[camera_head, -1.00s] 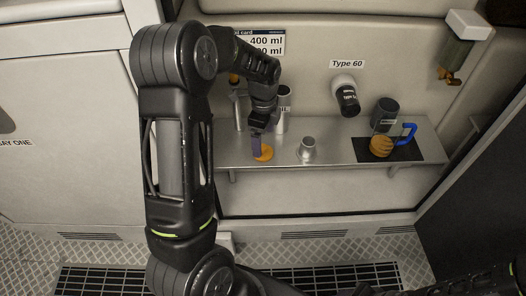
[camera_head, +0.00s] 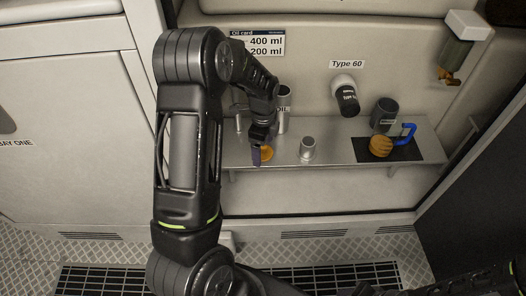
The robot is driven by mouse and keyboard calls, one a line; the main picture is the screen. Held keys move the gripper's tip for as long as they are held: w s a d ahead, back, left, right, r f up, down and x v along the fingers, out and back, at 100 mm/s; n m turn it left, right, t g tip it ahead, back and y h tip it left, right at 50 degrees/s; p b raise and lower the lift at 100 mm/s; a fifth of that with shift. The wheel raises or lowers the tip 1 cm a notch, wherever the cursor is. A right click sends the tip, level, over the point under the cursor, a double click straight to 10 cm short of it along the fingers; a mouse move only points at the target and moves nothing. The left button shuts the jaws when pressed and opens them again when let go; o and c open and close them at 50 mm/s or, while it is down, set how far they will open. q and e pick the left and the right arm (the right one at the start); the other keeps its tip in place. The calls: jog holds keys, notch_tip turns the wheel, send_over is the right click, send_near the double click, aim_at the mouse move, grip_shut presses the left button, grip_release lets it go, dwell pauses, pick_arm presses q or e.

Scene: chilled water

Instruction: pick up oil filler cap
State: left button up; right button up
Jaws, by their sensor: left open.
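My left gripper (camera_head: 257,158) points down at the cap's left side and is open. The fingers cover part of the cap's left edge, and I cannot tell whether they touch it. A short metal filler neck (camera_head: 307,150) stands on the shelf just right of the cap. My right gripper is not in view; only dark parts of my right arm show at the lower right.
A black mat (camera_head: 408,153) at the shelf's right holds a ribbed yellow-orange object (camera_head: 380,146) and a dark grey jug (camera_head: 384,113) with a blue handle (camera_head: 407,134). A metal cylinder (camera_head: 284,97) stands behind my gripper. A black-capped fitting (camera_head: 347,98) sticks out below the "Type 60" label.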

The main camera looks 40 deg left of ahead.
pick_arm(q)
jog(key=c, duration=1.5)
jog(key=shift+r, duration=0.15)
notch_tip(320, 180, up, 10)
jog(key=shift+f, duration=0.1)
dwell(0.4)
